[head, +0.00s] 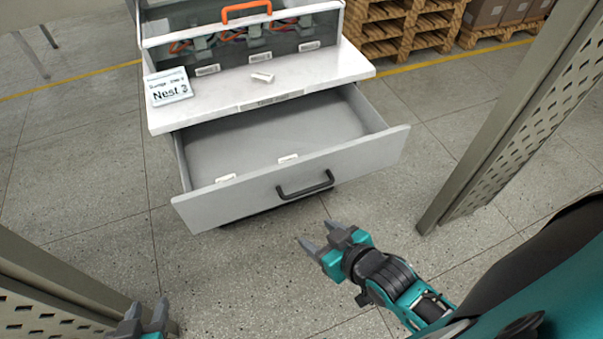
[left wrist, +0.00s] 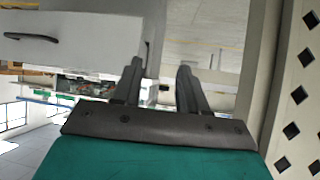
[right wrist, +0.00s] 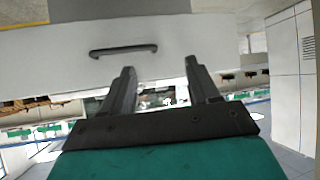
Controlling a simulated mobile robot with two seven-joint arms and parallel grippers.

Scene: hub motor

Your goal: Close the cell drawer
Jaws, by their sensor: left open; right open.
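The cell drawer (head: 295,176) is a grey drawer pulled out from under a white worktop (head: 335,68). Its front carries a dark handle (head: 305,186). Two small white labels or pieces show inside near the front wall. My right gripper (head: 318,243) is open and empty, below and in front of the handle, apart from it. The handle also shows in the right wrist view (right wrist: 123,50), beyond the fingers. My left gripper (head: 146,312) is open and empty at the bottom left, away from the drawer. The drawer front's handle shows at the upper left of the left wrist view (left wrist: 32,37).
A clear-fronted bin with an orange handle (head: 246,11) stands on the worktop, beside a "Nest 3" card (head: 168,86) and a small white part (head: 262,77). Perforated metal posts stand at right (head: 515,120) and lower left (head: 45,285). Floor before the drawer is clear.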

